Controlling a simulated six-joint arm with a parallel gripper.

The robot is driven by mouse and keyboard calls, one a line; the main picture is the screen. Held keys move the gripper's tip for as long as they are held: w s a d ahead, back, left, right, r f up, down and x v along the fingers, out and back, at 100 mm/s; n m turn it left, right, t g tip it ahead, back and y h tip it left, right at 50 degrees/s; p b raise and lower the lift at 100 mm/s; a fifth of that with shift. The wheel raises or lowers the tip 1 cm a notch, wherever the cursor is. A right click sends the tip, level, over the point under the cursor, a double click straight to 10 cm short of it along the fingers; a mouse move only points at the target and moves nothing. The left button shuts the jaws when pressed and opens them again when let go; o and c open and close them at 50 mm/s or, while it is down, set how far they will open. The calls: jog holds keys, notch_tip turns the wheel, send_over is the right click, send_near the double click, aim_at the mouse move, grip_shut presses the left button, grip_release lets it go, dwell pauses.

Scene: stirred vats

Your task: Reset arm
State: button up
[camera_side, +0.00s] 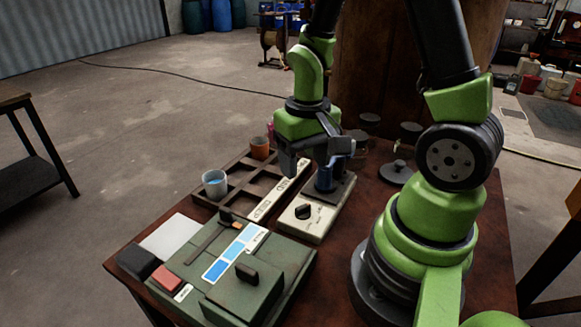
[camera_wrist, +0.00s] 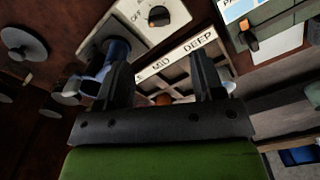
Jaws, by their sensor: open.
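My gripper (camera_side: 312,160) is open and empty, above the gap between the sorting tray and the stirrer; its two dark fingers also show in the wrist view (camera_wrist: 163,78). A blue vat (camera_side: 324,181) stands on the cream stirrer (camera_side: 303,219) with a black knob, close beside and partly behind one finger. In the wrist view the blue vat (camera_wrist: 112,50) is next to the left finger, which hides part of it. I cannot tell whether they touch.
The dark compartment tray (camera_side: 238,193) has a label strip and holds a cup of blue liquid (camera_side: 215,184) and an orange cup (camera_side: 260,148). A green device (camera_side: 225,265) with a blue shade strip stands in front. Grey round pieces (camera_side: 396,173) lie at the right.

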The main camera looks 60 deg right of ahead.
jog(key=s+a+r+n+t+y, duration=0.1)
jog(key=s+a+r+t, duration=0.2)
jog(key=r, duration=0.5)
jog(key=s+a+r+t+y, duration=0.1)
jog(key=s+a+r+t, duration=0.2)
jog(key=r, duration=0.6)
jog(key=shift+s+a+r+n+t, duration=0.35)
jog(key=shift+a+t, duration=0.25)
jog(key=shift+a, duration=0.4)
jog(key=shift+f, duration=0.1)
